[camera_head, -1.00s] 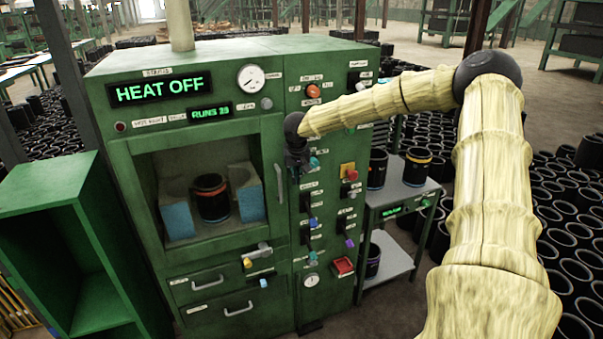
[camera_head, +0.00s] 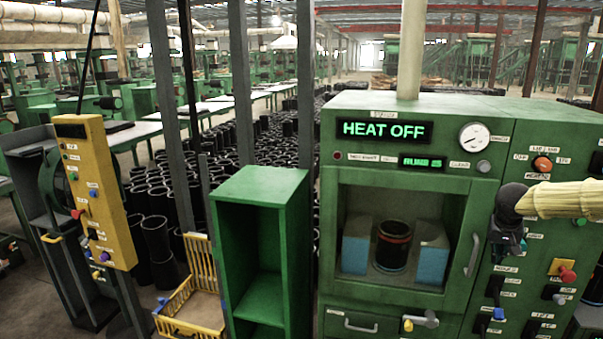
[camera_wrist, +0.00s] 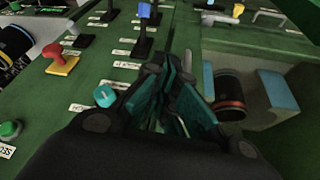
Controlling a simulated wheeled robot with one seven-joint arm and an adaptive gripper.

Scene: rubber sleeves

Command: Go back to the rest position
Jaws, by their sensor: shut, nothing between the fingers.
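My gripper (camera_head: 512,240) hangs in front of the control panel of the green oven (camera_head: 490,150), at the right of the head view. In the wrist view my gripper (camera_wrist: 178,95) has its dark fingers together, with nothing between them. A teal knob (camera_wrist: 104,95) is beside the fingers there; I cannot tell whether they touch the panel. The pale, sleeve-covered arm (camera_head: 565,199) enters from the right edge. Behind the oven window stands a black sleeve with an orange band (camera_head: 393,246), between two blue blocks (camera_head: 356,252). The display (camera_head: 382,131) reads HEAT OFF.
The oven's door handle (camera_head: 472,255) stands out left of my gripper. A red button on a yellow plate (camera_head: 565,272) is to its right. A green open cabinet (camera_head: 260,195), a yellow basket (camera_head: 190,305) and a yellow control post (camera_head: 95,190) stand to the left.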

